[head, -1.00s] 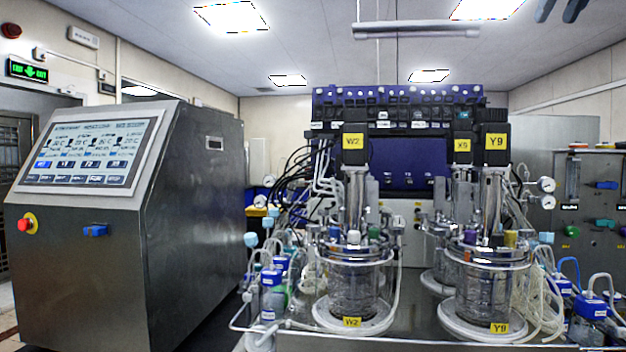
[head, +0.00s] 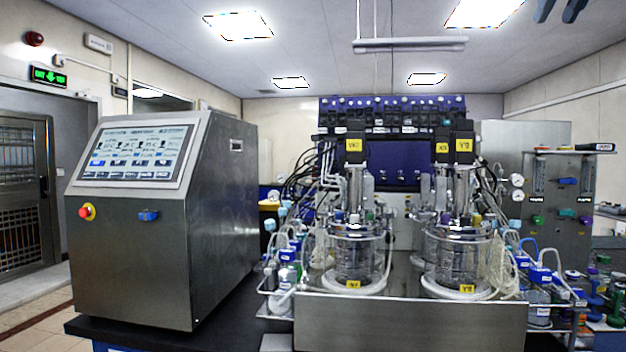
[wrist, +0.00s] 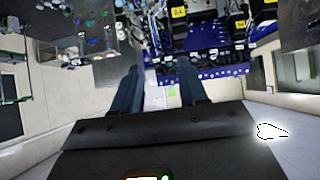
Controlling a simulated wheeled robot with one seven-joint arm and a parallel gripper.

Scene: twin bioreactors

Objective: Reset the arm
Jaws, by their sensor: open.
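My gripper (head: 558,12) shows at the top right edge of the head view, as two dark blue fingers held apart. In the wrist view my gripper (wrist: 157,78) is open, with nothing between its fingers. It is up near the ceiling in the picture, well clear of the glass vessels. The rest of my arm is out of the head view. The wrist view is turned over, with the blue rack (wrist: 212,70) beyond the fingers.
Two glass bioreactors (head: 354,262) (head: 462,262) with yellow labels stand behind a steel front panel (head: 410,325). A steel control console (head: 225,200) with a screen is at left. A valve panel (head: 545,205) stands at right, near bottles and tubing. A doorway (head: 25,190) is far left.

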